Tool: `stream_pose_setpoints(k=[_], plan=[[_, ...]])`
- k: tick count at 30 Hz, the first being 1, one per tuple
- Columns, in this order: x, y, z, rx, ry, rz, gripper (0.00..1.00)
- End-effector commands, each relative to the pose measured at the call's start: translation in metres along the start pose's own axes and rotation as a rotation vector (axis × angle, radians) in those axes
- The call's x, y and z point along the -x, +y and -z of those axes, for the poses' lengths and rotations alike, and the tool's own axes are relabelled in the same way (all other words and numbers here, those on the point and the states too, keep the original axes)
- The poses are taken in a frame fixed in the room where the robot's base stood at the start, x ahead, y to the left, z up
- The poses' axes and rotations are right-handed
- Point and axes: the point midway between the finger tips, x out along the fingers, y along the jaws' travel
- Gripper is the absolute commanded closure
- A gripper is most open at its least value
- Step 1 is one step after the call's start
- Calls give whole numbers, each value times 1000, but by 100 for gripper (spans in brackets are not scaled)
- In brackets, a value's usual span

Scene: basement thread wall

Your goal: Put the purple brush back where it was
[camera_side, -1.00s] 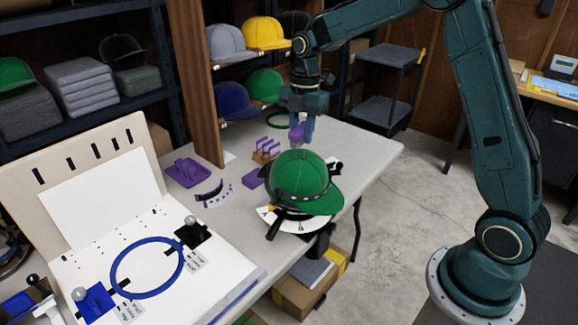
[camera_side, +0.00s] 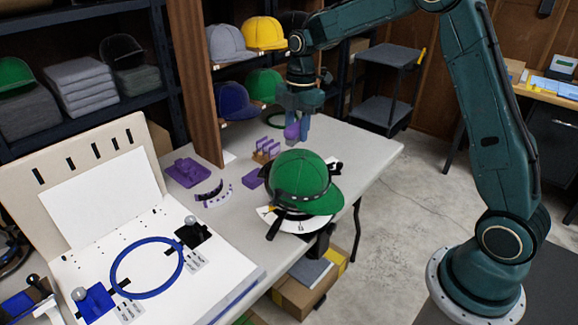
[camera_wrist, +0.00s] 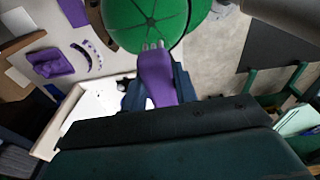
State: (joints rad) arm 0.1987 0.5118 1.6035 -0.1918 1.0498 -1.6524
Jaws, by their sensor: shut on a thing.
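The purple brush (camera_wrist: 156,78) is between the fingers of my gripper (camera_wrist: 155,92) in the wrist view, its pale bristle end pointing towards the green cap. In the side view my gripper (camera_side: 298,128) is above the far part of the table, behind the cap, and the brush (camera_side: 291,132) shows partly behind the fingers. My gripper is shut on the brush. A small wooden rack with purple pieces (camera_side: 266,149) stands on the table just below and left of my gripper. The brush looks clear of the table; its exact height is hard to tell.
The green cap (camera_side: 298,182) sits on a stand at the table edge. A purple block (camera_side: 252,178), a purple fixture (camera_side: 186,172) and curved strips (camera_side: 210,193) lie left of it. A blue hoop (camera_side: 147,268) lies on the white board. A wooden post (camera_side: 200,85) rises behind.

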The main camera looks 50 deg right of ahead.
Motion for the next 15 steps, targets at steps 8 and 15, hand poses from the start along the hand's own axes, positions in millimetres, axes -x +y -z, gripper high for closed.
stream_pose_setpoints(k=[8,15], plan=[[-10,33,6,-202,5,-22,93],[-23,66,15,-429,11,-45,93]])
